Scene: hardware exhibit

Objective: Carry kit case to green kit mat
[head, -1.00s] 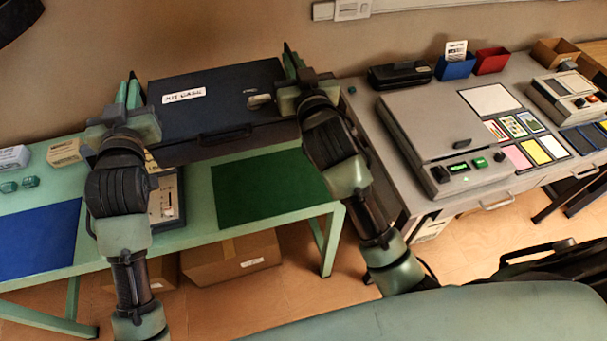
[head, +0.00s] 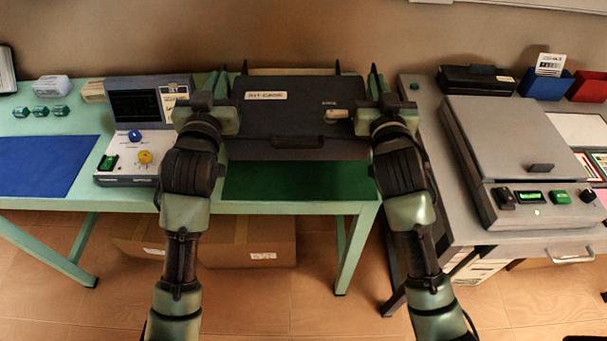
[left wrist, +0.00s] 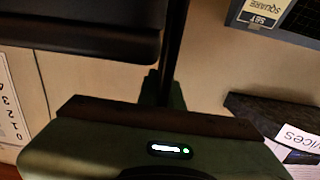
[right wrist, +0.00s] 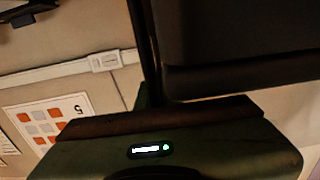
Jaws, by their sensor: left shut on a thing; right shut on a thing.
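The dark kit case (head: 290,112), with a white label, hangs level between my two grippers. My left gripper (head: 228,98) is shut on its left side and my right gripper (head: 366,98) is shut on its right side. The case also shows dark in the left wrist view (left wrist: 80,25) and in the right wrist view (right wrist: 240,45). The green kit mat (head: 296,182) lies on the pale green table, below and nearer than the case in the head view. The case hides its far part. I cannot tell how high the case is above the table.
A meter with knobs (head: 140,150) stands close to the left of the mat. A blue mat (head: 45,165) lies further left. A grey bench with a lidded machine (head: 500,135) is on the right. Cardboard boxes (head: 245,243) sit under the green table.

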